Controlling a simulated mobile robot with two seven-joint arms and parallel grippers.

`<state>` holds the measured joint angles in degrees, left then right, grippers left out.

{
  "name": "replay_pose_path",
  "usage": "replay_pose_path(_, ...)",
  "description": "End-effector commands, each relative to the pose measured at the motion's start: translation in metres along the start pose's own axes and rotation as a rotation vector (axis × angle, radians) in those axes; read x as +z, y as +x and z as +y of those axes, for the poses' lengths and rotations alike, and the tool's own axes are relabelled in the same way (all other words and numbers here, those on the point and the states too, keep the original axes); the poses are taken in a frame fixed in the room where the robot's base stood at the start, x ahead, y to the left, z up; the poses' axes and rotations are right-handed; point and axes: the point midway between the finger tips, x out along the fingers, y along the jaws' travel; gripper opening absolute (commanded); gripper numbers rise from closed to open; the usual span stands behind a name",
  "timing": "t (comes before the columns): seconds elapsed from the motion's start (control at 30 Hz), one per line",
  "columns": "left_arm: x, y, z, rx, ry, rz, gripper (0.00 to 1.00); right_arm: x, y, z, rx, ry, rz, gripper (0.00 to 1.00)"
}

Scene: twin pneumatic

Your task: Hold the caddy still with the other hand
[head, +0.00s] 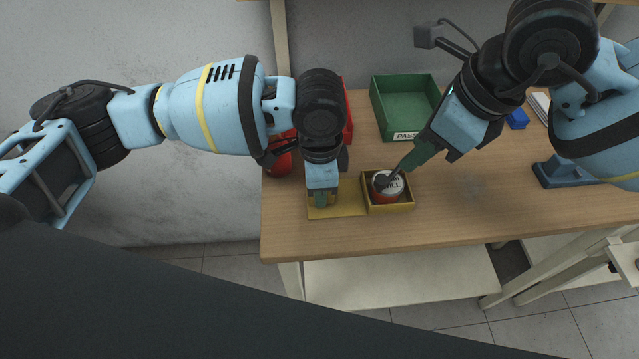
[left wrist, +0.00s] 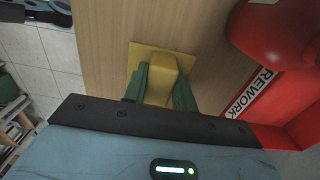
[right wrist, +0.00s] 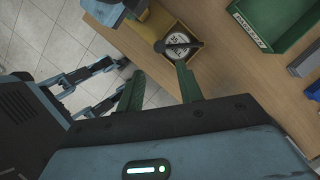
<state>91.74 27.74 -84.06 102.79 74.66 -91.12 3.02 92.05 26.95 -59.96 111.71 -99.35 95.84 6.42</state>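The caddy is a yellow box (head: 408,207) joined on its left to a flat yellow plate (head: 350,207). A round red item with a white lettered top (head: 387,186) sits in the box, and a dark bar lies across that top. In the left wrist view a yellow block (left wrist: 161,78) stands up from the plate. My left gripper (head: 322,200) points down over the plate, its green fingers on both sides of the block and seemingly against it. My right gripper (right wrist: 157,78) has its fingers wide apart with nothing between them; one fingertip is by the box's edge.
A green tray labelled PASS (head: 405,100) stands behind the caddy. A red REWORK bin (left wrist: 295,105) and a red round object (head: 279,162) are near my left gripper. A blue fixture (head: 565,172) is at the right. The table's front edge is close to the caddy.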

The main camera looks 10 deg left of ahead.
Motion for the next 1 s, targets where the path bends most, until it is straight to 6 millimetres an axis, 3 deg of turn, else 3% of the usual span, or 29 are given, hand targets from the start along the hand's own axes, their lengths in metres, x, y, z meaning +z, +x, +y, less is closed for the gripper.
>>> replay_pose_path(0.03,0.0,0.0,0.0,0.0,0.0,0.0,0.17,0.0,0.0,0.0,0.0,0.0,0.0,0.36)
replay_pose_path(0.17,0.0,0.0,0.0,0.0,0.0,0.0,0.0,0.0,0.0,0.0,0.0,0.0,0.0,0.36)
replay_pose_path(0.47,0.0,0.0,0.0,0.0,0.0,0.0,0.0,0.002,0.0,0.001,-0.009,-0.139,0.006,0.0)
replay_pose_path(1.0,0.0,-0.001,0.0,0.0,0.0,0.001,0.0,0.014,0.002,0.005,-0.051,-1.031,0.067,0.0)
